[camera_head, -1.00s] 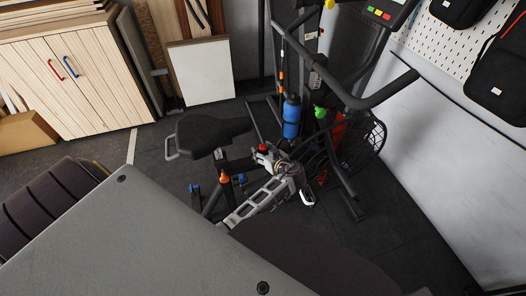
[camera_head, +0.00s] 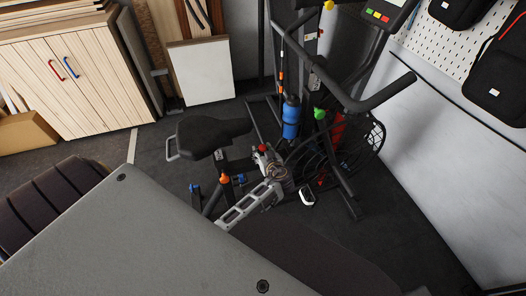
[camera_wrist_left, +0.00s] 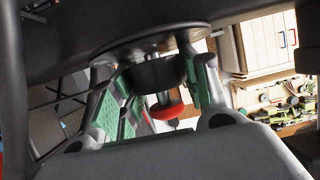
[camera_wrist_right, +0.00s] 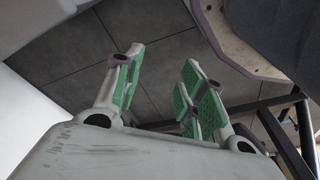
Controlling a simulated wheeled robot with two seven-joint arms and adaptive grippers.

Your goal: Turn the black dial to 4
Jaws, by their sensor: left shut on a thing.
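The black dial (camera_wrist_left: 155,72) shows in the left wrist view, under a round dark plate, between the green-padded fingers of my left gripper (camera_wrist_left: 150,95). The gripper is shut on it. A red knob (camera_wrist_left: 167,110) on a metal stem shows just past the dial. In the head view my left gripper (camera_head: 268,160) is at the frame of the exercise bike, in front of the seat; the dial cannot be made out there, and its numbers are not readable in any view. My right gripper (camera_wrist_right: 160,75) is open and empty, with dark floor tiles beyond it.
The bike's black seat (camera_head: 208,132) is left of my left gripper. A blue bottle (camera_head: 291,117) and the handlebar (camera_head: 375,97) are beyond it. A wooden cabinet (camera_head: 70,80) stands at the back left. Dark floor is free at the right.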

